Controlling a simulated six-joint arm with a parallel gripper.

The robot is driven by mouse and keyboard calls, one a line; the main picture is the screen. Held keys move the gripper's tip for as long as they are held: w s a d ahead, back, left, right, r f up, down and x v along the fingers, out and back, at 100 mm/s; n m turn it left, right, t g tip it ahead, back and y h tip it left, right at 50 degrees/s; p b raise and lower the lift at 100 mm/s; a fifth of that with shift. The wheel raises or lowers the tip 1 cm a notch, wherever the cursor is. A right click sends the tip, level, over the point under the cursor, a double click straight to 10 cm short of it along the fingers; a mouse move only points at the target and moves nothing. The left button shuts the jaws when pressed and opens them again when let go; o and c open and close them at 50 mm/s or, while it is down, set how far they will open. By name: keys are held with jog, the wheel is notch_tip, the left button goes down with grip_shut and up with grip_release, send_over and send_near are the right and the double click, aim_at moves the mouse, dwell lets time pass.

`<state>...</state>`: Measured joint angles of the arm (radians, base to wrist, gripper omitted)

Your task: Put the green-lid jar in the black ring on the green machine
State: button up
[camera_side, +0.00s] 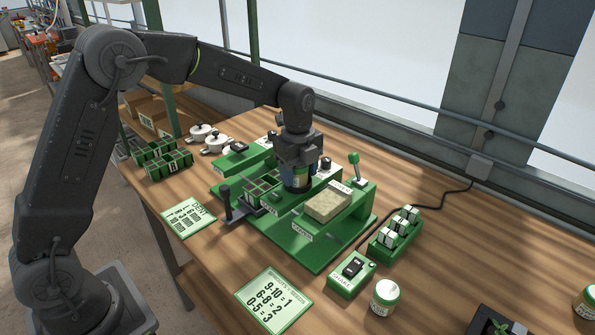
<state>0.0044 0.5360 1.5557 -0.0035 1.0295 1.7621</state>
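The green machine (305,256) stands on the wooden bench in the middle of the view. My gripper (297,168) points straight down over the middle of the machine. A small jar-like thing with a coloured band (298,180) shows between and below the fingers. Its top is hidden by my gripper, so I cannot see the lid colour. Whether the fingers press on it is too small to tell. I cannot make out the black ring; the spot under my gripper is hidden. Two other pale jars with green bands stand on the bench, one at the front (385,297) and one at the right edge (588,303).
A tan block (328,203) lies on the machine's right part, near a green-knobbed lever (355,168). A switch box (351,276), a green rack of white pieces (396,234) and a number card (272,300) surround it. Green seed trays (161,160) stand at left. The right bench is mostly clear.

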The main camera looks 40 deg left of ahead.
jog(key=o, duration=0.4)
jog(key=shift+s+f, duration=0.25)
jog(key=shift+f, duration=0.55)
jog(key=shift+a+r, duration=0.1)
notch_tip(320, 180, up, 14)
jog(key=shift+f, duration=0.15)
jog(key=s+r+n+t, duration=0.2)
jog(key=s+r+n, duration=0.2)
jog(key=s+n, duration=0.3)
jog(key=s+f+n+t, duration=0.1)
jog(key=s+n, duration=0.3)
jog(key=s, duration=0.2)
jog(key=s+f+n+t, duration=0.1)
jog(key=s+f+n, duration=0.1)
jog(key=s+n, duration=0.2)
jog(key=s+f+n+t, duration=0.1)
jog(key=s+n, duration=0.4)
jog(key=s, duration=0.5)
jog(key=shift+s+f, duration=0.2)
jog(key=shift+f, duration=0.1)
